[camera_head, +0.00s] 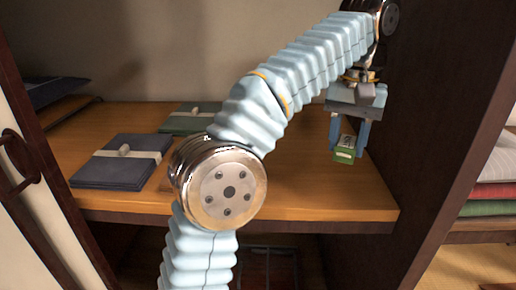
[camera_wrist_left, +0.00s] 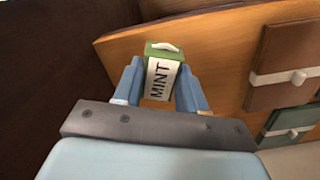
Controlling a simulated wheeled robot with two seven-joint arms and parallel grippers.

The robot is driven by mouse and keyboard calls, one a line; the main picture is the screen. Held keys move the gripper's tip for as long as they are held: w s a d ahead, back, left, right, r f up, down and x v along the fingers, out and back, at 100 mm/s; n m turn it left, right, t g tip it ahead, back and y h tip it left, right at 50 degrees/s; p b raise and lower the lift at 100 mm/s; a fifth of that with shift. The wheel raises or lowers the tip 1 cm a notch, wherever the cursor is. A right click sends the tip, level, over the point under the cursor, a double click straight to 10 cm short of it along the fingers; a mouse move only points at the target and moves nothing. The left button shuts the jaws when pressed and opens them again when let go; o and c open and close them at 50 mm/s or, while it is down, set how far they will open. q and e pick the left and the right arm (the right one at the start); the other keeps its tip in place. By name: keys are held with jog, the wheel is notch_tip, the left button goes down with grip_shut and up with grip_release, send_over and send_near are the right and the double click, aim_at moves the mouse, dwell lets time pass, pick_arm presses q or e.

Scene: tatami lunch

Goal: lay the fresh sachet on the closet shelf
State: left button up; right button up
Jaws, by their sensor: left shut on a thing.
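My left gripper (camera_head: 348,137) is shut on a small green sachet (camera_head: 345,152) with a pale label. In the left wrist view, the sachet (camera_wrist_left: 162,76) sits between the two blue fingertips (camera_wrist_left: 160,92), and its label reads MINT. The gripper points down over the right part of the wooden closet shelf (camera_head: 320,190). I cannot tell whether the sachet's lower end touches the shelf. My right gripper is not in view.
A dark folded bundle (camera_head: 105,170) with a pale band lies on the shelf at left. A green one (camera_head: 188,122) lies behind it. A dark side panel (camera_head: 440,110) bounds the shelf at right. The shelf's front right is clear. Folded cloths (camera_head: 490,190) are stacked beyond the panel.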

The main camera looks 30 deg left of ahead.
pick_arm(q)
jog(key=a, duration=0.2)
jog(key=b, duration=0.1)
send_over(276, 188)
jog(key=d, duration=0.1)
notch_tip(276, 188, down, 8)
jog(key=shift+w+d+f, duration=0.1)
jog(key=shift+w+d, duration=0.05)
jog(key=shift+a+f, duration=0.45)
jog(key=shift+f, duration=0.05)
jog(key=f, duration=0.1)
jog(key=f+b, duration=0.1)
jog(key=shift+a+f, duration=0.25)
jog(key=shift+f, duration=0.5)
jog(key=shift+f, duration=0.1)
jog(key=o, duration=1)
